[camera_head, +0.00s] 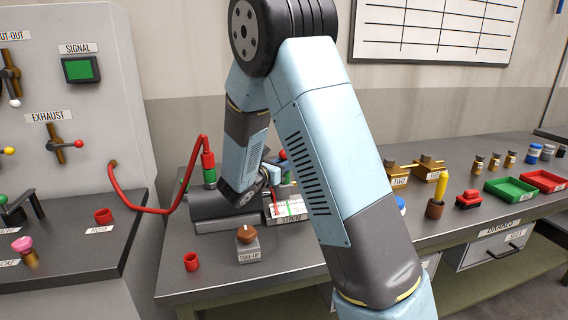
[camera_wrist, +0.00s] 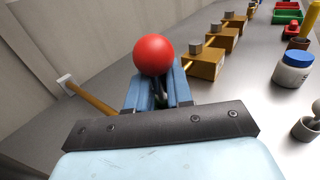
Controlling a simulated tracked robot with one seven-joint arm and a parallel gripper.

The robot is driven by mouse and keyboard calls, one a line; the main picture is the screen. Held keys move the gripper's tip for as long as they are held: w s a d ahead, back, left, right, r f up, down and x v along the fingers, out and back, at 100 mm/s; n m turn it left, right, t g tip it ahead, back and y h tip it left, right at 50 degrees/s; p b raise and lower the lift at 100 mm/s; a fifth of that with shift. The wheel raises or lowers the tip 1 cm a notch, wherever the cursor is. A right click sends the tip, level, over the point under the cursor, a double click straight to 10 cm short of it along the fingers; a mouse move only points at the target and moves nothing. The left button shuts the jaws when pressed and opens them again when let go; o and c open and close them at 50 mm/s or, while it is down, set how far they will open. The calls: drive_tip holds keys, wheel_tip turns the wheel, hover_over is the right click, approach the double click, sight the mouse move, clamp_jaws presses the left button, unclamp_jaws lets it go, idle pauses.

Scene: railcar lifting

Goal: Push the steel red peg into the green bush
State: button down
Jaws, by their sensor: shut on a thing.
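A round red knob (camera_wrist: 153,54), apparently the head of the steel red peg, sits between the blue fingertips of my gripper (camera_wrist: 155,92) in the wrist view. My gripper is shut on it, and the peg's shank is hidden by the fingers. In the head view my gripper (camera_head: 270,176) is low over the bench, beside the grey device (camera_head: 222,205), and mostly hidden by my arm. A little red (camera_head: 283,155) shows just past it. Green parts show on the device below the red hose fitting (camera_head: 209,177); I cannot tell which is the green bush. No bush shows in the wrist view.
A red hose (camera_head: 170,210) runs from the left cabinet to the device. A take-up knob block (camera_head: 248,246) and red cup (camera_head: 191,262) stand in front. Brass blocks (camera_wrist: 205,62) and a blue-lidded jar (camera_wrist: 293,68) stand to the right. Green (camera_head: 510,189) and red trays lie farther right.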

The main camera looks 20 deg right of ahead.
drive_tip(key=shift+f, duration=0.15)
drive_tip(key=c, duration=0.9)
unclamp_jaws()
drive_tip(key=shift+f, duration=0.1)
drive_tip(key=v, duration=1.3)
drive_tip(key=shift+s+a, duration=0.15)
drive_tip(key=shift+a, duration=0.25)
